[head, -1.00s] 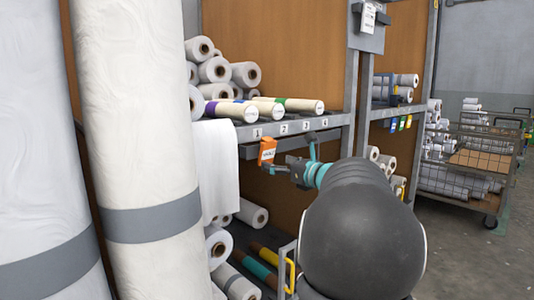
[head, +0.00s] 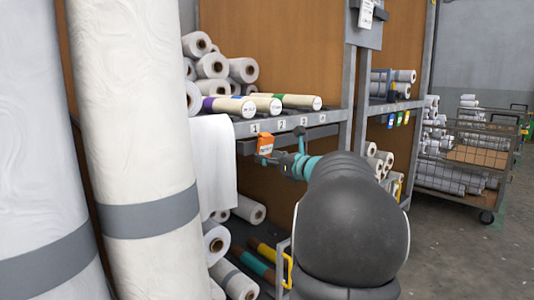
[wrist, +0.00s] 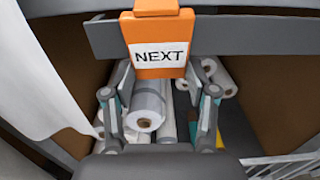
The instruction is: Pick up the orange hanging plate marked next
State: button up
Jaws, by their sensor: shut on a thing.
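The orange hanging plate (wrist: 157,71) carries a white label reading NEXT in the wrist view. It also shows in the head view (head: 265,145), below the shelf edge near the numbers 1 and 2. My gripper (wrist: 160,82) is shut on the lower part of the plate, with a finger at each side in the wrist view. In the head view my gripper (head: 277,158) reaches the plate from the right. The plate is upright in front of the grey shelf rail (head: 290,141). Whether it still touches a hook cannot be told.
Paper rolls (head: 212,65) and tubes with coloured bands (head: 262,103) lie on the shelf above. White sheet (head: 213,165) hangs left of the plate. Large upright rolls (head: 140,120) stand at the left. A wire cart (head: 465,165) stands on open floor at the right.

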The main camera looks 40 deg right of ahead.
jog(key=shift+s+r, duration=0.25)
jog(key=shift+r, duration=0.1)
notch_tip(320, 180, up, 6)
jog(key=s+r+p, duration=0.1)
jog(key=p, duration=0.1)
jog(key=s+d, duration=0.1)
jog(key=s, duration=1.7)
jog(key=shift+s+d+f, duration=0.2)
jog(key=shift+d+f, duration=0.05)
jog(key=shift+f, duration=0.1)
jog(key=w+a+n+g+y+p, duration=0.25)
jog(key=w+p, duration=0.35)
jog(key=w, duration=0.3)
notch_tip(320, 180, down, 5)
jog(key=w+d+m+g+h, duration=0.1)
jog(key=w+d+m+h, duration=0.1)
jog(key=shift+w+d, duration=0.2)
jog(key=shift+d, duration=0.2)
